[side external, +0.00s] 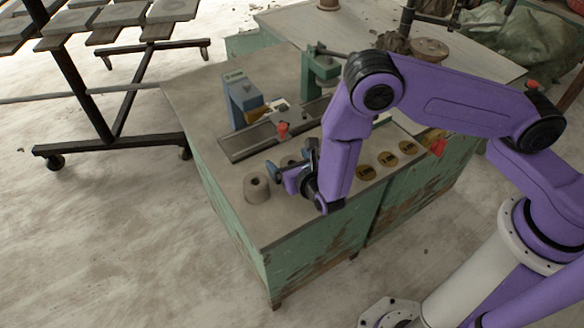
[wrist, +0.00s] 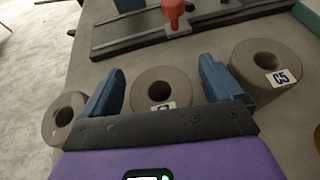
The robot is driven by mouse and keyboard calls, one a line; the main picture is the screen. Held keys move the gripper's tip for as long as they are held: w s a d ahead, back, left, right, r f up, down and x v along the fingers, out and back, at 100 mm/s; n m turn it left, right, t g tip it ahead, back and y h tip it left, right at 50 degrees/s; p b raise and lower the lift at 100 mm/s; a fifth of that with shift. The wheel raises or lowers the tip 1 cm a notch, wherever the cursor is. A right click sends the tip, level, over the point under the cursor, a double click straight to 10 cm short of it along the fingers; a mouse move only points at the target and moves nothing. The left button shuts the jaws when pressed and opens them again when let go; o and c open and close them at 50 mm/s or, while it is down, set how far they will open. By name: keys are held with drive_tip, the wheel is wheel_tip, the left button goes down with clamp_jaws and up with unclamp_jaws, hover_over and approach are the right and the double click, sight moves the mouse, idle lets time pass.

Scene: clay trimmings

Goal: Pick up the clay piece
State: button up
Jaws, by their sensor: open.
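Three grey clay pieces, short cylinders with a round hole in the top, show in the wrist view: a left one (wrist: 63,117), a middle one (wrist: 160,78) and a right one (wrist: 254,62). The right one has a blue-and-white label; the middle one's label is partly hidden by my gripper. My gripper (wrist: 161,68) is open, with one blue finger on each side of the middle piece; contact cannot be told. In the side view a clay piece (side external: 257,188) stands upright on the workbench, left of my gripper (side external: 290,160). Others there are mostly hidden.
The workbench (side external: 225,185) has a metal rail fixture (side external: 240,143) with a red knob (side external: 282,128) behind the clay pieces. Several round yellow discs (side external: 387,159) lie to the right. A rack (side external: 110,80) stands on the floor at left.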

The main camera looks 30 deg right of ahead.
drive_tip(key=shift+w+f, duration=0.15)
drive_tip(key=shift+w, duration=0.2)
drive_tip(key=shift+c, duration=0.2)
drive_tip(key=c, duration=1.1)
drive_tip(key=shift+c, duration=0.4)
drive_tip(key=shift+r, duration=0.2)
